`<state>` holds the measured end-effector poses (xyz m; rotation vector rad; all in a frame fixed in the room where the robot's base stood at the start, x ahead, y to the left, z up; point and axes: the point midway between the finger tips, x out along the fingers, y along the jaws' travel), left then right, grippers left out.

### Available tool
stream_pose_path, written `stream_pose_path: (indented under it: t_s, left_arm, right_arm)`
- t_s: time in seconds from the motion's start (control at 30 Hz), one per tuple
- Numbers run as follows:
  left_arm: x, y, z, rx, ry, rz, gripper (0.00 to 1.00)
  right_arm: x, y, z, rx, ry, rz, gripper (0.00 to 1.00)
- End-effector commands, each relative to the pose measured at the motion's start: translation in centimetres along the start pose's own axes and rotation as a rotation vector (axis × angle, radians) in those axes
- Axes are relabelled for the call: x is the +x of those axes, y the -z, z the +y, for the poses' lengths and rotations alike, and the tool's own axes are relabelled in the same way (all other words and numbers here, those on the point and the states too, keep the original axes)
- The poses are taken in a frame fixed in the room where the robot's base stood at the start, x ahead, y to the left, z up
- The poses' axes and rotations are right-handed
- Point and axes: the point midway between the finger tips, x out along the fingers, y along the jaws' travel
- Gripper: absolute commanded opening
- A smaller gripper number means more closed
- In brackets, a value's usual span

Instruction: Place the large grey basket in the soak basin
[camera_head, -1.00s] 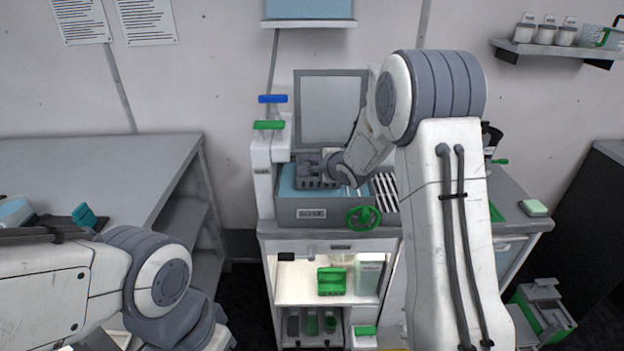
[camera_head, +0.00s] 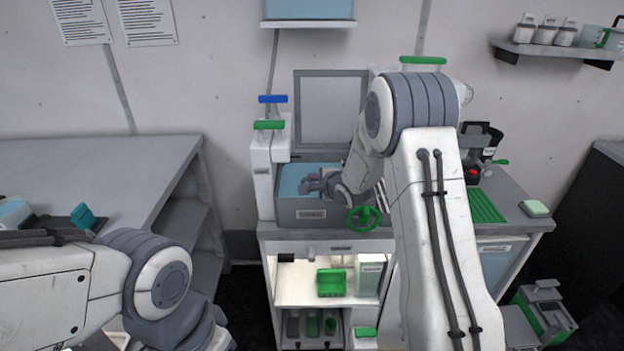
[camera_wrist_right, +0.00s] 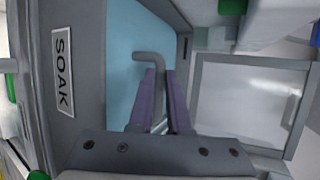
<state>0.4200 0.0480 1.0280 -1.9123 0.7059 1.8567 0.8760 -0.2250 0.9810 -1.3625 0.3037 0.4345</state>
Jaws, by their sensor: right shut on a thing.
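The soak basin (camera_head: 288,212) is a grey box with light blue liquid, on top of the bench. Its SOAK label shows on the basin's wall (camera_wrist_right: 88,45) in the right wrist view. My right gripper (camera_head: 309,184) is low over the liquid, inside the basin's outline. In the right wrist view its fingers (camera_wrist_right: 159,80) are shut on a thin grey bent bar (camera_wrist_right: 147,56), which looks like the grey basket's handle. The basket's body cannot be made out now; it seems hidden under the liquid surface and my gripper. My left arm is at lower left, its gripper out of frame.
A green handwheel (camera_head: 363,218) sits at the basin's front right. A grey lid (camera_head: 331,108) stands upright behind it. A white dispenser with green and blue handles (camera_head: 270,125) stands at its left. A green basket (camera_head: 331,282) is on the shelf below.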

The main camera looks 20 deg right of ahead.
Motion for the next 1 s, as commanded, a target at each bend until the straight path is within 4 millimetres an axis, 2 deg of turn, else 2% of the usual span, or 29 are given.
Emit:
stream_pose_path:
  t_s: [0.1,0.13,0.2,0.53,0.67,0.77,1.0]
  left_arm:
    - [0.0,0.0,0.0,0.000,0.000,0.000,0.50]
    - [0.0,0.0,0.0,0.000,0.000,0.000,0.50]
    - [0.0,0.0,0.0,0.000,0.000,0.000,0.50]
    - [-0.1,0.0,0.0,0.000,0.000,0.000,0.50]
    - [-0.6,0.0,0.0,0.000,0.000,0.000,0.50]
    - [-0.1,0.0,0.0,0.000,0.000,0.000,0.50]
    - [0.2,0.0,0.0,0.000,0.000,0.000,0.50]
  right_arm:
    - [0.0,0.0,0.0,0.000,0.002,0.000,0.00]
    - [0.0,0.0,0.1,0.000,0.000,0.000,0.24]
    - [0.0,0.0,0.1,0.000,0.000,0.000,0.46]
    - [-0.1,0.0,-0.1,0.001,0.001,0.000,0.46]
    - [-0.7,-0.2,-1.4,0.001,0.003,0.001,0.46]
    - [-2.4,-0.2,-1.1,0.001,0.002,0.002,0.46]
    - [-7.9,-0.1,-1.1,0.001,0.003,0.003,0.46]
